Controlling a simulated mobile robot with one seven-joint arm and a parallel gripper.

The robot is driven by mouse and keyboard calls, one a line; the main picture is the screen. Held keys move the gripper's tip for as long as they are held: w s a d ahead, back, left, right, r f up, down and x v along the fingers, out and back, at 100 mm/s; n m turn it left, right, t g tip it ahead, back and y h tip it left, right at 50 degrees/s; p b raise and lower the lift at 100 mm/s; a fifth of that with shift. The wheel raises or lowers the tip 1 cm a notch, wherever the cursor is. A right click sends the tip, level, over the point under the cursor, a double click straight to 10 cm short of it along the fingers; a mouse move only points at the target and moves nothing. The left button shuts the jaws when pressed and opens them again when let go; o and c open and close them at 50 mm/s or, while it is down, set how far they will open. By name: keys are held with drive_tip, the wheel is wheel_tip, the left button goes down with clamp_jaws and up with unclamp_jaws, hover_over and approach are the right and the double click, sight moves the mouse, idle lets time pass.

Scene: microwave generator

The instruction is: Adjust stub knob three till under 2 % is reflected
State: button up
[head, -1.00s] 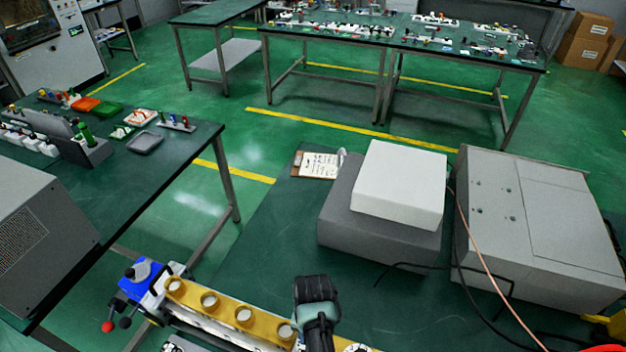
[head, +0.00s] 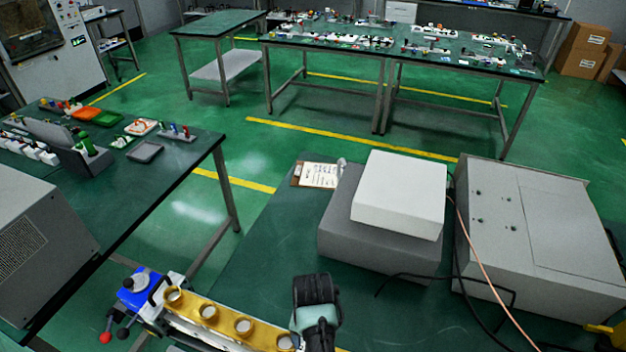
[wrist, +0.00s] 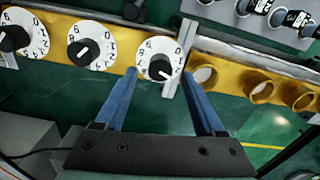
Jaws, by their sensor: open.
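In the wrist view my gripper (wrist: 160,76) is open, its two blue fingers pointing at a row of stub knobs on a brass waveguide (wrist: 62,62). The rightmost knob (wrist: 159,66) of that row, a black knob on a white numbered dial, lies between the fingertips in the picture. I cannot tell whether they touch it. A middle knob (wrist: 84,52) and a left knob (wrist: 14,40), partly cut off, sit beside it. Which one is number three is not marked legibly. No reflected-power reading can be read. In the head view the knobs are not clearly visible.
A brass section with several round openings (head: 206,312) lies at the front, with a blue part (head: 140,287) at its left end. A white box on a grey one (head: 400,192), a large grey cabinet (head: 535,240) and loose cables stand to the right. Bare tabletop (head: 265,260) lies left of these.

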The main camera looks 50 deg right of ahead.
wheel_tip(320, 180, up, 9)
drive_tip(key=b, duration=0.1)
drive_tip(key=shift+r, duration=0.15)
idle(0.5)
drive_tip(key=w+r+n+t+h+b, duration=0.3)
drive_tip(key=w+r+t, duration=0.4)
drive_tip(key=w+r, duration=0.75)
drive_tip(key=w+a+r+n+t+h, duration=0.1)
drive_tip(key=w+a+r+n+t, duration=0.2)
drive_tip(key=r, duration=0.5)
drive_tip(key=w+a+r+t+h, duration=0.1)
drive_tip(key=w+a+r+t, duration=0.1)
drive_tip(key=a+r+t, duration=0.5)
drive_tip(key=s+a+r+n+t+y, duration=0.1)
drive_tip(key=s+a+r+n+t, duration=0.15)
drive_tip(key=r, duration=0.65)
drive_tip(key=s+a+r+n+t+y, duration=0.15)
drive_tip(key=a+r, duration=0.25)
drive_tip(key=r, duration=0.5)
drive_tip(key=s+a+r+n+t+y+b, duration=0.1)
drive_tip(key=s+a+r+n+t+y, duration=0.1)
drive_tip(key=s+a+r+t, duration=0.4)
drive_tip(key=s+a+r, duration=0.1)
drive_tip(key=s+r, duration=0.3)
drive_tip(key=shift+s+a+r+b, duration=0.2)
drive_tip(key=shift+s+r+b, duration=0.05)
drive_tip(key=shift+r+b, duration=0.05)
drive_tip(key=shift+y, duration=0.25)
